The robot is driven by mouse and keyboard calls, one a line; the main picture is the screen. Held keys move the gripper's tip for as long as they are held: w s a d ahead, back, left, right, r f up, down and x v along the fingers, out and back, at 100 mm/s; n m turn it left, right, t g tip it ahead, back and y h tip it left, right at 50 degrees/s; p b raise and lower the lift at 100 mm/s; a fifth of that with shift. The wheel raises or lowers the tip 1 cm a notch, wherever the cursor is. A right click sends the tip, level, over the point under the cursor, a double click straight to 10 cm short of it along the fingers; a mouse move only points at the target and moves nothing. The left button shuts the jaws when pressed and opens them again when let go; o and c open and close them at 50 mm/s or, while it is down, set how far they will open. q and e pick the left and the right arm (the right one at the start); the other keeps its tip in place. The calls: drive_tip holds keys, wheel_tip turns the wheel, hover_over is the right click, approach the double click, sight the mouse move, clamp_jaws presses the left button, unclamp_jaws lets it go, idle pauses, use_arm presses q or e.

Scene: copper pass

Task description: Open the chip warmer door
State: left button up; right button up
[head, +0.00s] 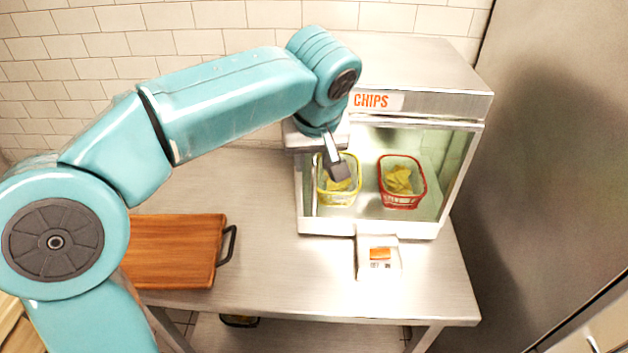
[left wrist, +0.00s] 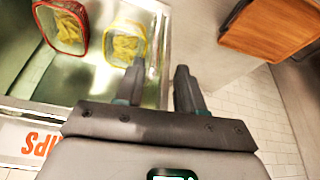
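The chip warmer (head: 470,105) is a metal cabinet marked CHIPS, standing at the back right of the steel counter. Its interior shows through the front; I cannot tell whether clear glass covers it, and no handle is plain to see. A yellow basket (head: 325,200) and a red basket (head: 403,207), both with chips, are inside. My left gripper (head: 338,172) is in front of the warmer's left part, overlapping the yellow basket in the head view. In the left wrist view its two fingers (left wrist: 160,85) are apart with nothing between them. My right gripper is out of view.
A wooden board (head: 170,250) with a dark handle lies on the counter (head: 270,285) at the left. A small white box with an orange mark (head: 379,257) stands before the warmer. A large metal panel (head: 550,150) rises at the right. Bare counter separates board and warmer.

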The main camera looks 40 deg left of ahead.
sight(312, 181)
use_arm(q)
drive_tip(key=x, duration=0.9)
drive_tip(key=shift+d+f, duration=0.1)
drive_tip(key=shift+d, duration=0.1)
drive_tip(key=shift+w+d+f, duration=0.2)
drive_tip(key=shift+w, duration=0.1)
drive_tip(key=shift+a, duration=0.1)
drive_tip(key=shift+s+a, duration=0.1)
drive_tip(key=shift+s, duration=0.05)
drive_tip(key=c, duration=0.5)
clamp_jaws()
